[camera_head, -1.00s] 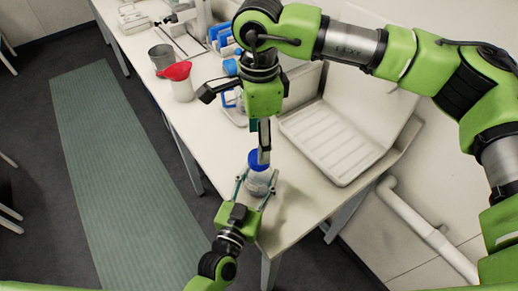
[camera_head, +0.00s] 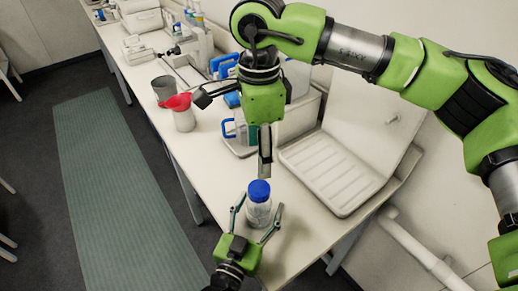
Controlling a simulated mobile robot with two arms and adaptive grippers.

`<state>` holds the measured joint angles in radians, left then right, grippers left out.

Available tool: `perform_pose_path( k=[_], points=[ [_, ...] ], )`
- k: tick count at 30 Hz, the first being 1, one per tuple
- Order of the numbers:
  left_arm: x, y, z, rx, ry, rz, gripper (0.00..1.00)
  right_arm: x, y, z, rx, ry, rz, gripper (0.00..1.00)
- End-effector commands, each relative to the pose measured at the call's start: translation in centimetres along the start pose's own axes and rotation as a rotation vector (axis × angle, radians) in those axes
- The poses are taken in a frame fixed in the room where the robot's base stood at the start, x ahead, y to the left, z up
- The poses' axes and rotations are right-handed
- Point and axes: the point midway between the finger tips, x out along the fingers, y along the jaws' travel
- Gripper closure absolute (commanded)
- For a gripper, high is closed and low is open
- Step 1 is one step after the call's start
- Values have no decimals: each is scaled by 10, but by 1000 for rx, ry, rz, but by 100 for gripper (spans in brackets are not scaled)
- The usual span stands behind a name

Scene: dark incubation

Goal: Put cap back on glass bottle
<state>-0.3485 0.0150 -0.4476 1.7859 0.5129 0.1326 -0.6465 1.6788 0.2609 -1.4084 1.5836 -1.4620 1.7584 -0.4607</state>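The glass bottle (camera_head: 259,215) stands upright on the white bench near its front corner. The blue cap (camera_head: 258,191) sits on top of its neck; whether it is screwed tight cannot be seen. My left gripper (camera_head: 258,213) comes from the bottom with its fingers spread on either side of the bottle, with a visible gap at the left finger. My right gripper (camera_head: 265,176) points straight down just above the cap and looks clear of it. Its fingers are seen edge-on and overlap, so their opening is hidden.
A white tray (camera_head: 330,172) lies right of the bottle. A blue-handled container (camera_head: 238,133) stands behind my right gripper. A bottle with a red funnel (camera_head: 181,107) and a grey beaker (camera_head: 163,88) stand farther left. The bench edge is close by the bottle.

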Motion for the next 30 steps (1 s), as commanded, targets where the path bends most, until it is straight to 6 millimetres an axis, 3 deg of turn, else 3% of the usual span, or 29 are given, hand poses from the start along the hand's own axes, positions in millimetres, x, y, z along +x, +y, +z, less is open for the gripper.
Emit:
perform_pose_path(
  k=[7,21,30],
  points=[
    [-10,0,1,2,-2,0,36,0,0,0,0,0,0,44],
    [-101,0,1,2,-3,1,36,0,0,0,0,0,0,44],
    [-120,0,0,-1,0,0,36,0,0,0,0,0,0,44]
  ],
)
